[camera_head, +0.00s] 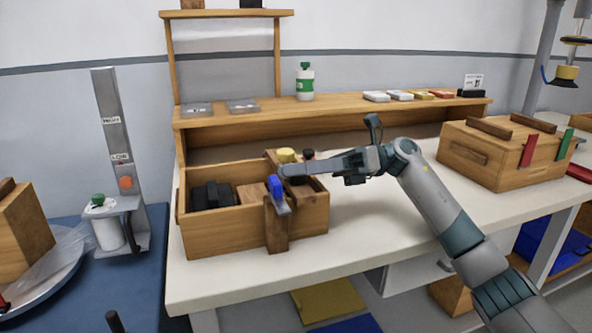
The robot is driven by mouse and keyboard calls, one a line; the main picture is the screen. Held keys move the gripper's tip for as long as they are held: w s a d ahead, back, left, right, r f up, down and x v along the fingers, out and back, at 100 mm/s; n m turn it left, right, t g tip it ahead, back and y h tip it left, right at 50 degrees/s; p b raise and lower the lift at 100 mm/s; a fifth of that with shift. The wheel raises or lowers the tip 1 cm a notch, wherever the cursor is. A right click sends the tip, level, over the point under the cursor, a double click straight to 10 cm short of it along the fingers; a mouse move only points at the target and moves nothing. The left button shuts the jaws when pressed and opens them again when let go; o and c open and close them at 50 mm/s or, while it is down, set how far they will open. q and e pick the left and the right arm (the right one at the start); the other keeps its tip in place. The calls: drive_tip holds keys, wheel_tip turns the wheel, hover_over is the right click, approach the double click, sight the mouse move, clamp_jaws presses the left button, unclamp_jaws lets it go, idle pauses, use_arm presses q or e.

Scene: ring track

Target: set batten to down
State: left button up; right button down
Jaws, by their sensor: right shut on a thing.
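A dark brown wooden strip (277,234) stands upright against the front of an open wooden crate (222,239) on the white table; I take it to be the batten. A blue piece (275,184) with a grey lower end is at its top, by the crate's front rim. My right gripper (284,175) reaches in from the right over the crate. Its jaws are shut at the blue piece. The fingers cover part of the piece, and whether it is joined to the strip cannot be told. My left gripper is out of view.
Dark blocks (211,195) and a yellow-topped thing (287,155) are in the crate. A closed wooden box (489,169) with red and green strips stands right. A wooden shelf (330,113) with a green-banded bottle (305,82) is behind.

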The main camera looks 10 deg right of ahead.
drive_tip(key=c, duration=1.8)
unclamp_jaws()
drive_tip(key=shift+s+a+f, duration=0.1)
drive_tip(key=shift+s+f, duration=0.2)
drive_tip(key=shift+f, duration=0.45)
drive_tip(key=shift+o, duration=0.2)
drive_tip(key=shift+s+r, duration=0.1)
drive_tip(key=shift+s, duration=0.05)
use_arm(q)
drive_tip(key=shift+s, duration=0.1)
use_arm(e)
drive_tip(key=shift+d, duration=0.25)
drive_tip(key=shift+w+d, duration=0.35)
drive_tip(key=shift+d, duration=0.15)
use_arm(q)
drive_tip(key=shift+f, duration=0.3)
use_arm(e)
drive_tip(key=w+d+r, duration=0.1)
drive_tip(key=w+d, duration=0.2)
drive_tip(key=d, duration=1.3)
drive_tip(key=shift+r, duration=0.2)
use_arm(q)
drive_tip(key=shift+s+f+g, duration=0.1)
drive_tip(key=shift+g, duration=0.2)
use_arm(e)
drive_tip(key=shift+s, duration=0.15)
